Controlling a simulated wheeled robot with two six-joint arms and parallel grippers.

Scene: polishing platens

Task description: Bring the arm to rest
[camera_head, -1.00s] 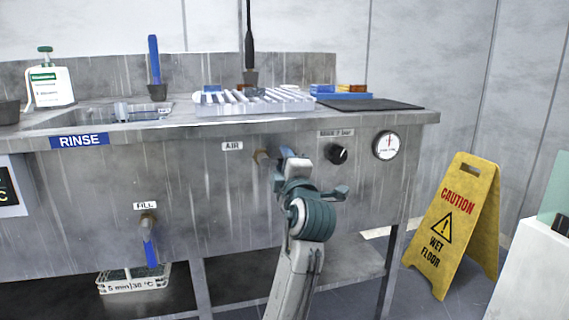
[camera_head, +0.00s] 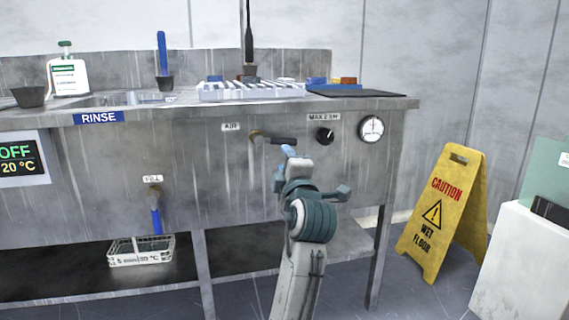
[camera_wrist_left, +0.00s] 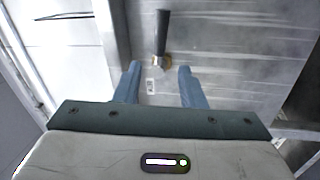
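My left arm rises from the bottom middle of the head view, and its gripper (camera_head: 289,152) is in front of the steel bench's front panel. In the left wrist view the two blue fingers of the left gripper (camera_wrist_left: 159,70) stand wide apart with nothing held. The AIR valve's black lever (camera_head: 283,141) points right from its brass body (camera_head: 256,136), just above the fingertips in the head view. The wrist view shows the lever (camera_wrist_left: 162,32) beyond the fingertips, apparently apart from them. My right gripper is in neither view.
The bench (camera_head: 340,170) carries a white rack (camera_head: 250,92), a dark mat (camera_head: 360,93) and a bottle (camera_head: 69,77). Below are a FILL tap (camera_head: 155,210) and a white basket (camera_head: 140,250). A yellow caution sign (camera_head: 445,215) and a white cabinet (camera_head: 525,265) stand at right.

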